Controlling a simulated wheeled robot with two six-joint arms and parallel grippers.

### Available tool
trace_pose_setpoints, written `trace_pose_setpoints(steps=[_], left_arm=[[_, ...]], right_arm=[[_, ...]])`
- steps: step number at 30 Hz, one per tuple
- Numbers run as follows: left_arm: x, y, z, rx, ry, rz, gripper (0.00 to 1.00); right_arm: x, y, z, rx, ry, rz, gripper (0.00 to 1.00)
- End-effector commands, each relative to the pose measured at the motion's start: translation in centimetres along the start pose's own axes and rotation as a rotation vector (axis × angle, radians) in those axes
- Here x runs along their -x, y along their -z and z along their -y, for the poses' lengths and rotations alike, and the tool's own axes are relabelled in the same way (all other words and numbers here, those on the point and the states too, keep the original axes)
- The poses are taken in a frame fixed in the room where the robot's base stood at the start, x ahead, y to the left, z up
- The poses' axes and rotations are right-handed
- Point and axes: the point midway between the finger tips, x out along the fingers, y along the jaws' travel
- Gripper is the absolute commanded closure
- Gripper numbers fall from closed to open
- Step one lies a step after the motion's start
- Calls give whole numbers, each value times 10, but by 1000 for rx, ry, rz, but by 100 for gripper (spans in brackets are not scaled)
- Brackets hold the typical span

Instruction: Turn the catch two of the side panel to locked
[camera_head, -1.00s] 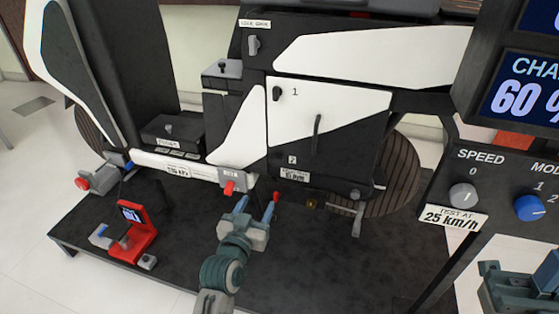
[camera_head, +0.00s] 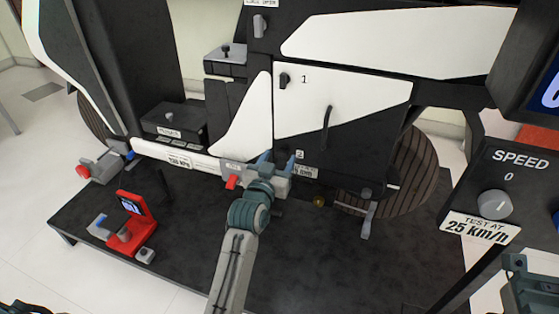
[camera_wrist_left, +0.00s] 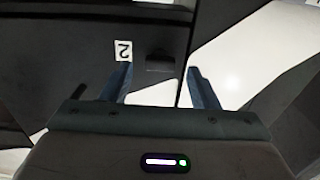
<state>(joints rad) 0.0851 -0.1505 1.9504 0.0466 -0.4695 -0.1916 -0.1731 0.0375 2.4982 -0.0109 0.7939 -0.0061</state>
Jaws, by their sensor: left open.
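The side panel (camera_head: 295,112) is white above and black below, with a dark curved handle (camera_head: 327,128). Catch one (camera_head: 285,80) is a dark knob at its upper left, beside the label 1. The label 2 (camera_head: 300,154) is at the lower left of the panel; catch two is hidden behind my left gripper (camera_head: 278,160) in the head view. In the left wrist view, catch two (camera_wrist_left: 160,61) shows as a dark block beside an upside-down 2, between the spread fingertips. The left gripper is open; contact cannot be told. A teal part of my right arm (camera_head: 530,285) shows at lower right.
A control console with a speed knob (camera_head: 494,204) stands at the right, close to the camera. A red stand with a small screen (camera_head: 131,207) is on the dark platform (camera_head: 300,265). A red knob (camera_head: 232,182) sits just left of my left gripper. A pedal (camera_head: 367,215) hangs to the right.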

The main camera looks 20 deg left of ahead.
Motion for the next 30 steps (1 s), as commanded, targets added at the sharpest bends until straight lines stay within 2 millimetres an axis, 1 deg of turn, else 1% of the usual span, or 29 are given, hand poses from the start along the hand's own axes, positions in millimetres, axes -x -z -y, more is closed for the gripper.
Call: trace_pose_setpoints(steps=[1, 4, 13, 14, 18, 20, 21, 26, 30], left_arm=[[-5, -1, 0, -1, 0, -1, 45], [-11, 0, 0, 0, 0, 0, 45], [-13, 0, 0, 0, 1, 0, 45], [-13, 0, 0, 0, 1, 0, 47], [-13, 0, 0, 0, 0, 0, 75], [-13, 0, 0, 0, 0, 0, 87], [-13, 0, 0, 0, 0, 0, 90], [-13, 1, 0, 6, 0, 0, 90], [-13, 3, 0, 36, 1, 0, 90]], right_arm=[[2, 0, 0, 1, -1, -1, 100], [3, 0, 0, 2, -2, 0, 100], [2, 0, 0, 3, -1, 1, 100], [2, 0, 0, 3, -1, 1, 100], [2, 0, 0, 3, -2, 0, 100], [2, 0, 0, 3, -3, -1, 100], [2, 0, 0, 3, -3, -2, 100], [0, 0, 0, 3, -4, -3, 100], [-8, 1, -1, 1, -6, -8, 100]])
